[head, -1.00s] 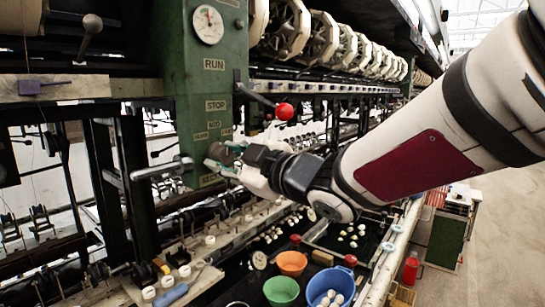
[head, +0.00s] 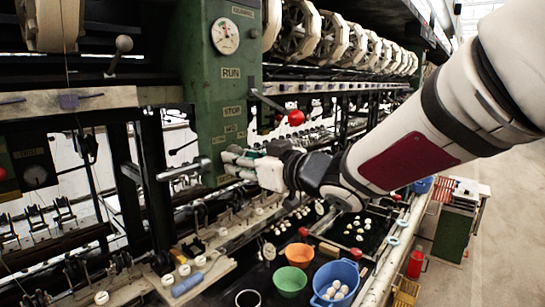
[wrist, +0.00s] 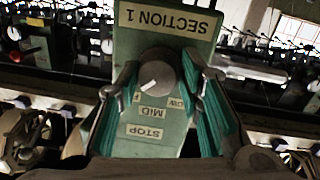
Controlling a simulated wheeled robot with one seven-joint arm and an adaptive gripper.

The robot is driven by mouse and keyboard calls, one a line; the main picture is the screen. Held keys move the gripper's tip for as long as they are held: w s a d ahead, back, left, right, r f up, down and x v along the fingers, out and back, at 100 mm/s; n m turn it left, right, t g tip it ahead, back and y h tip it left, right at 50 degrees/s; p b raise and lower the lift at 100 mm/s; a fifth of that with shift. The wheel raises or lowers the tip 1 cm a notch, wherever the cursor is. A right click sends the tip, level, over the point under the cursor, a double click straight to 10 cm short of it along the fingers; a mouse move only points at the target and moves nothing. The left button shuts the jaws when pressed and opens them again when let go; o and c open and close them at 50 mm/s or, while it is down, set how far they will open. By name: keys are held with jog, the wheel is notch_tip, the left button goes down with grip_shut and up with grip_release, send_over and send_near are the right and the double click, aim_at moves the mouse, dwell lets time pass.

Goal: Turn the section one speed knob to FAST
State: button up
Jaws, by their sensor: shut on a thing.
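The speed knob (wrist: 158,72) is a grey round knob with a white pointer line, on a green panel (wrist: 165,32) marked SECTION 1, upside down in the wrist view. Its pointer slants to the lower left. MID reads below it, part of SLOW on the right, and a mostly hidden label starting with F on the left. My gripper (wrist: 157,88) is shut on the knob, one teal-padded finger on each side.
A red ball-ended lever (head: 296,117) sticks out above my wrist. A metal handle (head: 184,169) lies left of my gripper. Below are a green bowl (head: 290,283), an orange bowl (head: 299,253) and a blue basin (head: 320,298). The aisle floor (head: 470,270) on the right is mostly clear.

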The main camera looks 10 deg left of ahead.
jog(key=shift+w+d+r, duration=0.1)
jog(key=shift+w+r, duration=0.1)
jog(key=o, duration=1.1)
jog(key=shift+f, duration=0.1)
jog(key=v, duration=1.2)
